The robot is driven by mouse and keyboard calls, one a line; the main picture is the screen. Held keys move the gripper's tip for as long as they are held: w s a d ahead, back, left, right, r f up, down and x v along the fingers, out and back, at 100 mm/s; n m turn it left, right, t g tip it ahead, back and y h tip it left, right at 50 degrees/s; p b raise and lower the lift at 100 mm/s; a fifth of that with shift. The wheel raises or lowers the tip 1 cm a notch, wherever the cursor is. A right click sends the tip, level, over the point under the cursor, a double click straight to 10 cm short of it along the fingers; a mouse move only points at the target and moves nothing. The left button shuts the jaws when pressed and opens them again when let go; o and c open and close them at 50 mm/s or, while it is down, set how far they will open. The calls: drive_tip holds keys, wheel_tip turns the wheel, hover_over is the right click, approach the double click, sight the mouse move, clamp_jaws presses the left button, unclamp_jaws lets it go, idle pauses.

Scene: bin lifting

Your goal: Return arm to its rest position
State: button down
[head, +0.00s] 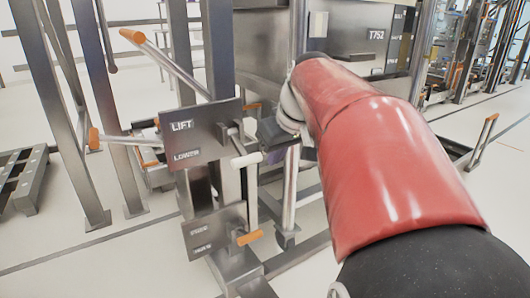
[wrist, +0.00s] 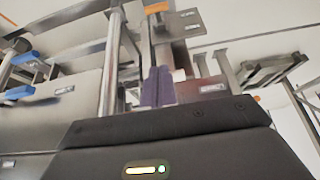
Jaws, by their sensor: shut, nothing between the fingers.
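My red arm (head: 385,165) reaches in from the lower right in the head view. My gripper (head: 268,138) is a small dark shape at its far end, partly hidden by the arm. In the wrist view its purple fingers (wrist: 157,87) are together, with nothing seen between them. In the head view the gripper is just right of the LIFT/LOWER panel (head: 192,138), close to a pale-ended lever (head: 246,159). I cannot tell whether it touches the lever.
A lower panel (head: 214,232) has an orange-ended lever (head: 250,238). Another orange-tipped lever (head: 131,36) sticks out at upper left. Steel posts (head: 58,110) stand left, and a grey bin marked T752 (head: 365,45) is behind. Pale floor (head: 130,265) is open at lower left.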

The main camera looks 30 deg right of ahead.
drive_tip(key=shift+s+r, duration=0.35)
drive_tip(key=shift+s, duration=0.45)
